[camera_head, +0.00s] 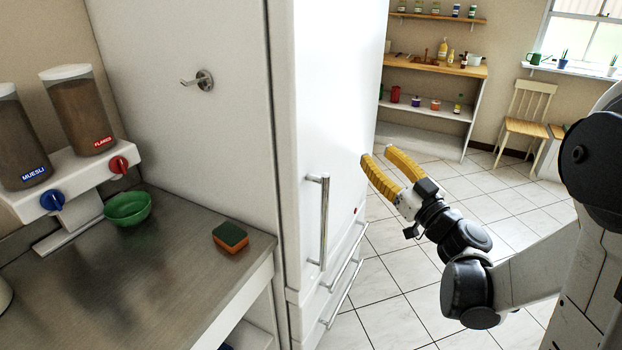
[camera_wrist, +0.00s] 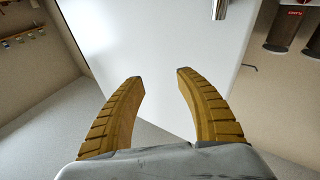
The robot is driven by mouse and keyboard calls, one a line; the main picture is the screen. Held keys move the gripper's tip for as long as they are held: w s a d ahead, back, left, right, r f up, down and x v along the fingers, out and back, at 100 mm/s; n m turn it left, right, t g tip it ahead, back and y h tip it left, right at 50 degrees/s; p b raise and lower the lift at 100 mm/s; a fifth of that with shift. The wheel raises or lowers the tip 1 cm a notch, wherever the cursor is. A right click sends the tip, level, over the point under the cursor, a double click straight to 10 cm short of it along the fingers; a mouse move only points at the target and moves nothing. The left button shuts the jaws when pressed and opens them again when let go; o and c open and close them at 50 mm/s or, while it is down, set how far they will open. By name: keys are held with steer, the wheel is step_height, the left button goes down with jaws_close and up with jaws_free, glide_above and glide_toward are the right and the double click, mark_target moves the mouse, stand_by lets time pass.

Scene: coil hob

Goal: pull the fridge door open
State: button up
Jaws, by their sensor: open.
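The white fridge door (camera_head: 335,90) stands upright in the middle of the head view and looks closed, with no gap visible along its left edge. Its vertical metal bar handle (camera_head: 324,222) is on the lower left part of the door. My gripper (camera_head: 376,157) is open and empty, to the right of the handle and apart from it. In the wrist view the two yellow fingers (camera_wrist: 159,74) are spread before the white door (camera_wrist: 150,35). The handle's end (camera_wrist: 220,10) shows at the top edge there, beyond the fingers and right of them.
Lower drawer handles (camera_head: 343,290) sit below the door. Left is a counter (camera_head: 180,290) with a green bowl (camera_head: 128,208), a sponge (camera_head: 230,237) and a cereal dispenser (camera_head: 80,180). The tiled floor (camera_head: 410,270) right of the fridge is clear. A chair (camera_head: 525,115) stands far back.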

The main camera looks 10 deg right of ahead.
mark_target(325, 199)
steer(key=s+a+f+n+g+y, duration=0.2)
steer(key=f+g, duration=0.1)
steer(key=f, duration=0.3)
steer(key=s+a+f+n+g+y, duration=0.1)
steer(key=s+a+f+g+y, duration=0.15)
steer(key=f, duration=0.45)
steer(key=shift+g, duration=0.25)
steer(key=x, duration=0.5)
steer(key=b+x, duration=0.1)
steer(key=x, duration=0.4)
steer(key=shift+w+a+r, duration=0.1)
steer(key=shift+w+r, duration=0.1)
steer(key=shift+w, duration=0.15)
jaws_close()
